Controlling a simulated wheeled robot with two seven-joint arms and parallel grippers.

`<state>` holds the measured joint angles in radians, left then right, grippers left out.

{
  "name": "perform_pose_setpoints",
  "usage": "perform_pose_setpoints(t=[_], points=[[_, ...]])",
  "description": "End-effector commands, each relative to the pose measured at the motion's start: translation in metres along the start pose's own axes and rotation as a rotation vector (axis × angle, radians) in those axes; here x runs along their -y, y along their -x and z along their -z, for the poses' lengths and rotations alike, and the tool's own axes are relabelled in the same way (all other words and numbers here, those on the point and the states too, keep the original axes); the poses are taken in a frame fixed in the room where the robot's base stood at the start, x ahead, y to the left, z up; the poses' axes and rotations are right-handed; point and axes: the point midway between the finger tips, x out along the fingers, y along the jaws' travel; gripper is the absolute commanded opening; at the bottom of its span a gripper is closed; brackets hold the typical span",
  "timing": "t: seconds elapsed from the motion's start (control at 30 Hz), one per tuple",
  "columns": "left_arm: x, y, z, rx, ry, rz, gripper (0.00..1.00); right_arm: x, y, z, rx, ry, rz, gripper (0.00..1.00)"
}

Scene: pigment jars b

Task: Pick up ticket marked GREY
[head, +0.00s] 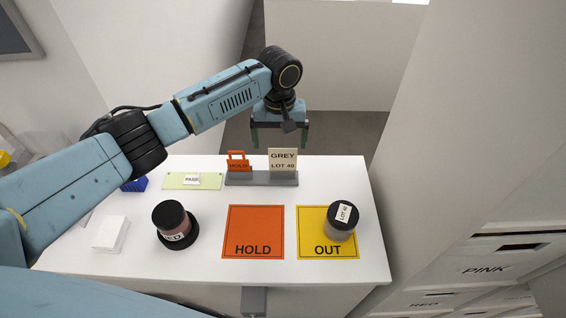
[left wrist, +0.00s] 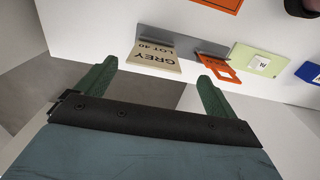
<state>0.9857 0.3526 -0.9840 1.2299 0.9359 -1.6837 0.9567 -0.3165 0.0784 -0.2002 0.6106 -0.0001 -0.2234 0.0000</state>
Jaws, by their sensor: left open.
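The cream ticket marked GREY, LOT 40 (head: 283,160) stands upright in a grey holder (head: 262,179) at the back edge of the white table. An orange ticket marked HOLD (head: 238,162) stands to its left in the same holder. My left gripper (head: 280,143) is open and empty, behind and above the holder. In the left wrist view the GREY ticket (left wrist: 154,56) lies ahead of the green fingers (left wrist: 154,82), between them and nearer the left one, with a gap. The orange ticket (left wrist: 219,66) is ahead of the right finger. My right gripper is not in view.
A lidded jar marked LOT 40 (head: 341,219) stands on the yellow OUT mat (head: 312,247). A RED jar (head: 174,222) stands at left, beside the orange HOLD mat (head: 256,232), which is bare. A green PASS card (head: 209,181) and white cards (head: 110,233) lie at left.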

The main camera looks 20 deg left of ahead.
Motion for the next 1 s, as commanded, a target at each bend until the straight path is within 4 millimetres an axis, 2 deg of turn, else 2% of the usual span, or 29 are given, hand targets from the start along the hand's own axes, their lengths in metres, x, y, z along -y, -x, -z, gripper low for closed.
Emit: perform_pose_setpoints(t=[0.17, 0.27, 0.4, 0.5, 0.73, 1.0], points=[[-0.002, -0.013, 0.000, 0.001, -0.001, 0.001, 0.94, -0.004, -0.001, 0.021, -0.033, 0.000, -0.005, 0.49], [-0.006, -0.028, -0.001, 0.001, -0.001, 0.002, 0.94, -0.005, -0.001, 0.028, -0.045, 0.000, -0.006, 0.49], [-0.007, -0.048, 0.000, 0.001, -0.001, 0.001, 0.94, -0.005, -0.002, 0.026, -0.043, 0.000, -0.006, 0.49], [-0.007, -0.055, 0.000, 0.000, -0.002, 0.001, 0.94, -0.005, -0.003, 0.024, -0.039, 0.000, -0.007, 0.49], [-0.007, -0.056, 0.000, -0.001, -0.002, 0.000, 0.94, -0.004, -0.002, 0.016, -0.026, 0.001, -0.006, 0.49], [-0.007, -0.056, 0.000, -0.001, -0.002, 0.000, 0.60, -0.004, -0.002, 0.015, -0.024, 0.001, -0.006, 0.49]])
